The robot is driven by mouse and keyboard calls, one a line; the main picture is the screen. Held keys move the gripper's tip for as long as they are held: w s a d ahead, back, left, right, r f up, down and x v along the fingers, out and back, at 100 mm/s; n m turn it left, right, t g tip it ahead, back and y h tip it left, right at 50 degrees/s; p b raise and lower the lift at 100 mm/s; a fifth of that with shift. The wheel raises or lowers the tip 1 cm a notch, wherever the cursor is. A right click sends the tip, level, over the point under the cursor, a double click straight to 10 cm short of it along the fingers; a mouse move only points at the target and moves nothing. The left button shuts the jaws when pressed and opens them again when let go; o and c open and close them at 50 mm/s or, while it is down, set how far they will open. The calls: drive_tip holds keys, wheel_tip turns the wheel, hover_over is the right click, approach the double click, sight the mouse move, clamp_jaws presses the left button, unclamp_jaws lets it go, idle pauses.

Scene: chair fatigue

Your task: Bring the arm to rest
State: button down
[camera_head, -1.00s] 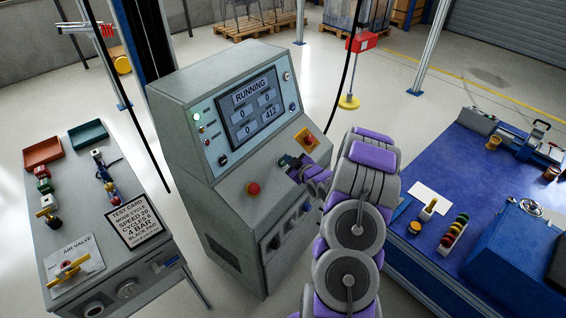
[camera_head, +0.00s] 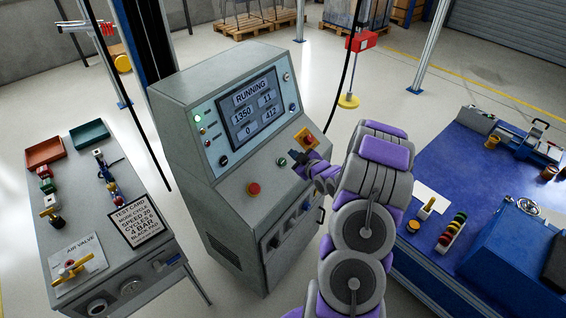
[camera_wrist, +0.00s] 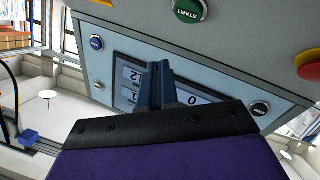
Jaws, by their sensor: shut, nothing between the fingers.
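My purple and grey arm reaches up from the bottom of the head view to the sloped front of the grey control cabinet (camera_head: 165,105). My gripper (camera_head: 297,158) is over the panel's right part, close to the yellow-backed red knob. In the wrist view my gripper (camera_wrist: 157,75) is shut and empty, its fingers covering part of the screen. The screen (camera_head: 251,107) reads RUNNING, with 1350, 11, 0 and 412. The green START button (camera_wrist: 190,8) is at the top of the wrist view, apart from the fingers. Whether the gripper touches the panel is unclear.
A red button (camera_head: 253,189) sits on the cabinet's ledge. A grey bench (camera_head: 170,285) with trays, valves and a test card stands left. A blue table (camera_head: 440,180) with a blue box and tools stands right, close to my arm. A black cable hangs behind the cabinet.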

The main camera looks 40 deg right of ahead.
idle(0.4)
drive_tip(key=s+a+r+m+g+h, duration=0.1)
drive_tip(key=s+a+r+g, duration=0.35)
drive_tip(key=a, duration=0.35)
drive_tip(key=s+a+r+m+g+h, duration=0.1)
drive_tip(key=s+a+r+g, duration=0.25)
drive_tip(key=a+r, duration=0.35)
drive_tip(key=s+a+r+m+g+y, duration=0.1)
drive_tip(key=s+a+r+g, duration=0.1)
drive_tip(key=s+a, duration=0.5)
drive_tip(key=s+a+r+m+g+y, duration=0.1)
drive_tip(key=s+a+g, duration=0.3)
drive_tip(key=s, duration=1)
drive_tip(key=s+a+r+m+g+y, duration=0.1)
drive_tip(key=s+a+r+g, duration=0.2)
drive_tip(key=s+a, duration=0.7)
drive_tip(key=shift+s+a+r, duration=0.2)
drive_tip(key=shift+s+r, duration=0.2)
drive_tip(key=shift+s, duration=0.35)
idle(2.2)
